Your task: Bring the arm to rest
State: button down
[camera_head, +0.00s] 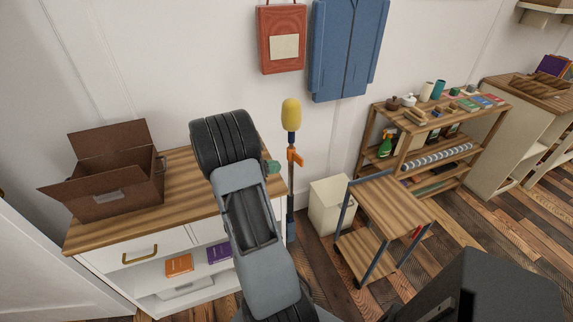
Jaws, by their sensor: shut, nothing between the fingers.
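My arm rises from the bottom middle of the head view. A grey link leads up to a thick black joint in front of the wooden top of a white cabinet (195,205). The arm hides part of that top and the cabinet's front. My gripper is not visible in this view, so its fingers cannot be seen.
An open brown box (120,190) stands on the cabinet. Right of my arm are a yellow-topped pole (291,115), a cream bin (328,203) and a small wooden cart (390,205). A shelf (440,115) with several items stands behind. Red (282,60) and blue (335,60) items hang above.

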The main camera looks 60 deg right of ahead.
jog(key=v, duration=0.5)
jog(key=shift+s+a, duration=0.2)
jog(key=shift+a, duration=0.3)
jog(key=s+a+f+m+t+y, duration=0.1)
jog(key=a+m+y, duration=0.3)
jog(key=a, duration=0.2)
jog(key=s+a+f+m+t+y, duration=0.2)
jog(key=a+m+y, duration=0.15)
jog(key=a, duration=0.25)
jog(key=a+r+m+t+y+p, duration=0.1)
jog(key=a+r+t, duration=0.3)
jog(key=a, duration=0.6)
jog(key=s+a+r+m+t+y+p, duration=0.1)
jog(key=a+r+t+y, duration=0.3)
jog(key=a+r, duration=0.4)
jog(key=shift+s+a+r+m+t, duration=0.15)
jog(key=shift+a+m+t, duration=0.15)
jog(key=shift+a+m, duration=0.65)
jog(key=shift+a, duration=0.15)
